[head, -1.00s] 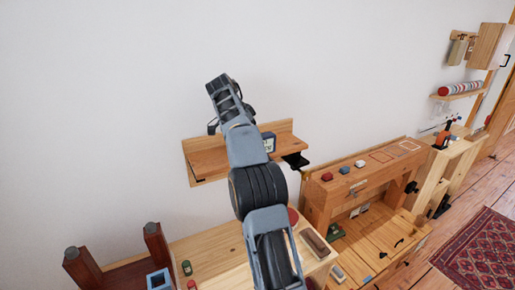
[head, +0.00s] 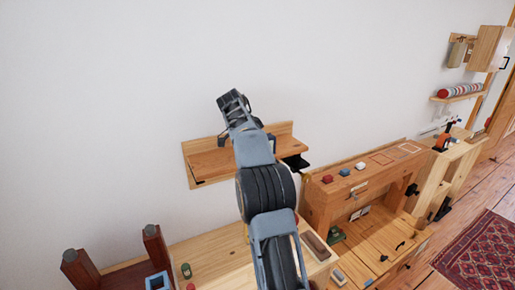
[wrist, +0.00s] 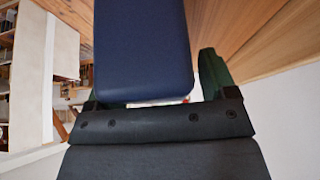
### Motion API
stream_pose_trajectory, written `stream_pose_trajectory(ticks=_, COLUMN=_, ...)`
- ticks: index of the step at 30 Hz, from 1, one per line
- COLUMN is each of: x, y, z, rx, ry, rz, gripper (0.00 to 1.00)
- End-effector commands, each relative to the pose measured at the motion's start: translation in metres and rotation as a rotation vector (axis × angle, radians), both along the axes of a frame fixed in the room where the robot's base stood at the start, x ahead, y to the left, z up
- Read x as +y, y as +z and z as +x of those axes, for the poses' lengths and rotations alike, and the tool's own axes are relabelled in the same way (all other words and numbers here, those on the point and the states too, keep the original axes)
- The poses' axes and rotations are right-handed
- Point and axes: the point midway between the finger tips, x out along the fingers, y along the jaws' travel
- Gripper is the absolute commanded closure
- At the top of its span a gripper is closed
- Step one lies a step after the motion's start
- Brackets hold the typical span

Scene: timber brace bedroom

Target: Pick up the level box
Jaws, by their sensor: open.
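The level box, as I take it, is a dark blue box (wrist: 143,50) with rounded edges, filling the top middle of the wrist view. My gripper (wrist: 148,82) is open, with its dark green fingers on either side of the box. A gap shows at the right finger; contact on the left is unclear. In the head view my arm covers the middle of the wooden wall shelf (head: 208,163), and a small dark piece (head: 272,142) shows beside the arm there. I cannot tell whether it is the box or my gripper.
A wooden workbench (head: 335,190) with small coloured items stands to the right. A lower wooden top (head: 215,255) lies below the shelf. The wall above is bare.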

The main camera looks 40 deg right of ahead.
Motion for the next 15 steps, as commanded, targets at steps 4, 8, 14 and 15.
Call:
stream_pose_trajectory(ticks=4, x=0.0001, y=-0.0019, z=-0.0001, rx=0.0, ry=0.0, rz=0.0, gripper=0.22)
stream_pose_trajectory(ticks=8, x=0.0001, y=-0.0019, z=0.0, rx=0.0, ry=0.0, rz=0.0, gripper=0.32)
stream_pose_trajectory(ticks=14, x=0.0001, y=-0.0021, z=0.0, rx=0.0, ry=0.0, rz=0.0, gripper=0.51)
stream_pose_trajectory(ticks=15, x=0.0001, y=-0.0022, z=0.0, rx=0.001, ry=0.0, rz=0.0, gripper=0.55)
